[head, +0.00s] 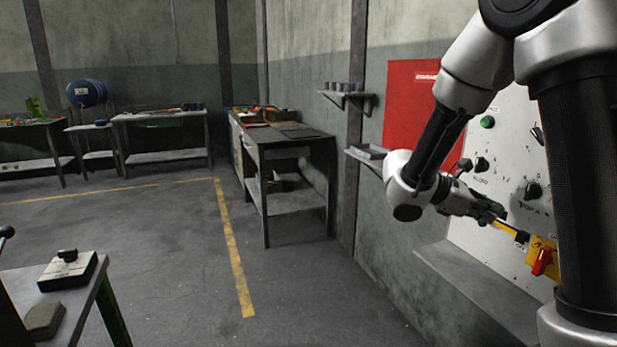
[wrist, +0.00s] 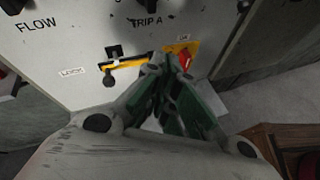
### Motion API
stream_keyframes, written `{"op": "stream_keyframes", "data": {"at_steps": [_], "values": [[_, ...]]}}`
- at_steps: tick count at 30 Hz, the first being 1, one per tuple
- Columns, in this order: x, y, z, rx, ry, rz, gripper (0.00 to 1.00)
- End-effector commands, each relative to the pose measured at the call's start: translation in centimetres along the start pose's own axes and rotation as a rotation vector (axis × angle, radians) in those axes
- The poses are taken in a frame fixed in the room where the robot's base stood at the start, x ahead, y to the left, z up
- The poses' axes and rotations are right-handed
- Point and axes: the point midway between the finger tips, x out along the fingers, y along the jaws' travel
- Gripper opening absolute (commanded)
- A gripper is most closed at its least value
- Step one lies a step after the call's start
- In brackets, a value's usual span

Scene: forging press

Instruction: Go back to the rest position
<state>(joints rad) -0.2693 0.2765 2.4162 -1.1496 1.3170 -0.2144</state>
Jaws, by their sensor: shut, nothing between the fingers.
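My gripper (head: 496,213) is at the grey-white control panel (head: 512,150) on the right in the head view. In the wrist view its fingertips (wrist: 163,67) are together with nothing between them, just in front of the panel. They are beside a red switch on a yellow plate (wrist: 184,58), which also shows in the head view (head: 542,262). A black lever (wrist: 112,73) on a yellow strip is left of the fingertips in the wrist view. I cannot tell whether the fingers touch the panel. My arm hides part of the panel in the head view.
A grey ledge (head: 480,290) juts out below the panel. A red board (head: 408,95) hangs on the wall behind my arm. A dark workbench (head: 290,150) stands along the wall. A green-legged table (head: 95,285) is at lower left. The floor between is clear.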

Motion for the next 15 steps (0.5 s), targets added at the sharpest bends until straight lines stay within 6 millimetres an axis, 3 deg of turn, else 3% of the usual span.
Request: {"op": "stream_keyframes", "data": {"at_steps": [3, 6, 10, 15], "values": [[0.5, -6.0, 0.9, 0.263, 0.191, -0.222, 0.00], [-0.5, -10.4, 1.1, 0.502, 0.360, -0.404, 0.00], [-3.1, -14.5, 1.3, 0.807, 0.585, -0.613, 0.00], [-7.0, -17.3, 2.6, 1.126, 0.858, -0.794, 0.00]]}}
